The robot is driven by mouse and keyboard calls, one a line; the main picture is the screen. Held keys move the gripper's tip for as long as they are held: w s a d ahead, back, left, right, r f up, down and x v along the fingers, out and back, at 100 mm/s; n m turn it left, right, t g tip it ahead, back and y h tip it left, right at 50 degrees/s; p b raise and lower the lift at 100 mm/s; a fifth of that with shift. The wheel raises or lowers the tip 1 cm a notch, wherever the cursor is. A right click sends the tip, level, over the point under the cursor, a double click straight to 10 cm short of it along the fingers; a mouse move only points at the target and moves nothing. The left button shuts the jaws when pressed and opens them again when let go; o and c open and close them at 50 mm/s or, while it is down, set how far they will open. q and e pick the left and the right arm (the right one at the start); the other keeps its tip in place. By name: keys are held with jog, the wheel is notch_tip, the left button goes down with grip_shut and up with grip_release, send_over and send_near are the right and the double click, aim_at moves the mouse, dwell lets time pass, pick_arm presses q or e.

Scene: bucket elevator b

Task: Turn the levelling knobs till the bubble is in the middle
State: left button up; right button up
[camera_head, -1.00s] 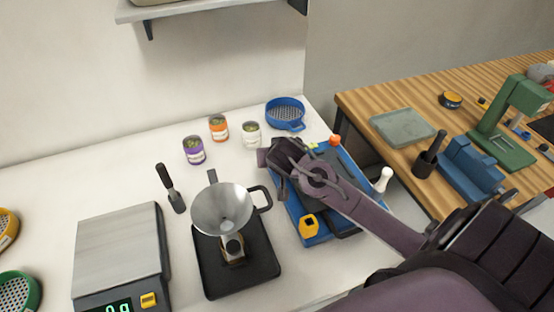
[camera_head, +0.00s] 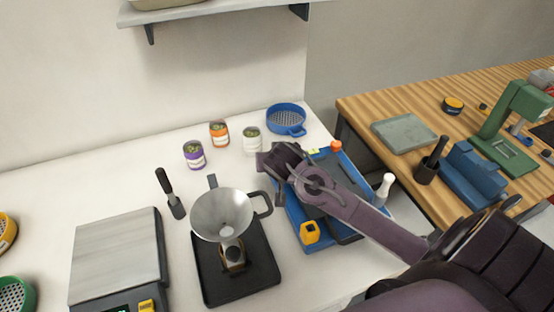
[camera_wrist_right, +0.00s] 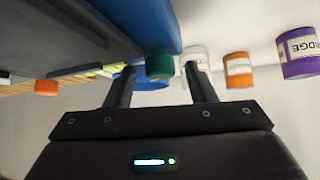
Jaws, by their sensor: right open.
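A blue levelling base (camera_head: 300,226) with a dark plate on top stands at the right end of the white counter. A yellow knob (camera_head: 309,232) sits at its near left corner and an orange knob (camera_head: 335,146) at its far side. A teal knob (camera_wrist_right: 159,64) shows under the blue base in the right wrist view, with the orange knob (camera_wrist_right: 46,87) farther left. My right gripper (camera_wrist_right: 160,76) is open, with its fingers apart on either side of the teal knob; contact cannot be told. In the head view my right arm hides part of the base. I cannot make out the bubble.
A funnel (camera_head: 222,214) on a black stand and a scale (camera_head: 117,258) stand to the left. Several small tins, including a purple one (camera_head: 194,154), and a blue sieve (camera_head: 286,119) are behind. A white-handled tool (camera_head: 384,188) stands right of the base. A wooden table (camera_head: 370,108) is beyond.

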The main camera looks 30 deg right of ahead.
jog(key=b+v, duration=0.1)
jog(key=v, duration=0.6)
jog(key=shift+s+a+r, duration=0.15)
jog(key=shift+s+r, duration=0.1)
dwell(0.4)
